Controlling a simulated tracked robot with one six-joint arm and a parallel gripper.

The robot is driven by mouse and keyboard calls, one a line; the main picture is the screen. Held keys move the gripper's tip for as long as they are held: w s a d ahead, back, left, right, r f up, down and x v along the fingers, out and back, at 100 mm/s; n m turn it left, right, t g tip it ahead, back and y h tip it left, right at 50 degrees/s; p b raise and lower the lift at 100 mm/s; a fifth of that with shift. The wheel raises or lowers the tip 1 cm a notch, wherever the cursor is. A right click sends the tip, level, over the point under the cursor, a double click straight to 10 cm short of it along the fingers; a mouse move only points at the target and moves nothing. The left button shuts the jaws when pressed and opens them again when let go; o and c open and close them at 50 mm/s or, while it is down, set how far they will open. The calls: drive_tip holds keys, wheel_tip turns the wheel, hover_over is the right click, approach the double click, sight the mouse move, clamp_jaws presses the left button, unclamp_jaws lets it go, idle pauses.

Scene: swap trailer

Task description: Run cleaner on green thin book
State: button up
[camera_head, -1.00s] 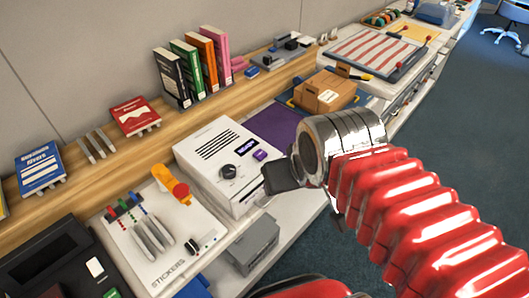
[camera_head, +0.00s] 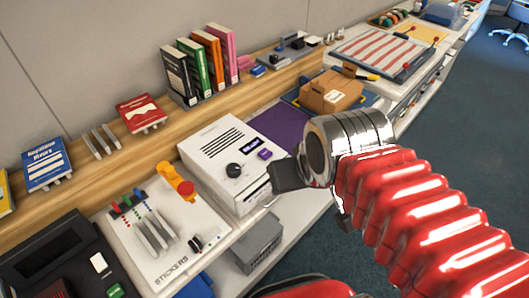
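A green thin book (camera_head: 194,70) stands upright on the wooden shelf in a row between a black book and an orange book. A white machine (camera_head: 216,160) with vent slots, a black knob and a small purple display sits on the bench below the shelf; no label marks it clearly as the cleaner. My gripper (camera_head: 284,178) is just right of the machine's front, with one dark finger showing. The rest of it is hidden behind my silver wrist, so I cannot see whether it is open or holds anything.
A sticker panel (camera_head: 150,256) with coloured sliders and an orange-yellow handle lies left of the machine. A purple mat (camera_head: 280,130) and a cardboard box (camera_head: 331,91) are behind it. A blue book (camera_head: 47,168) and a red book (camera_head: 141,112) rest on the shelf. Open floor lies at right.

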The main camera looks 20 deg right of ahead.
clamp_jaws()
idle(1.2)
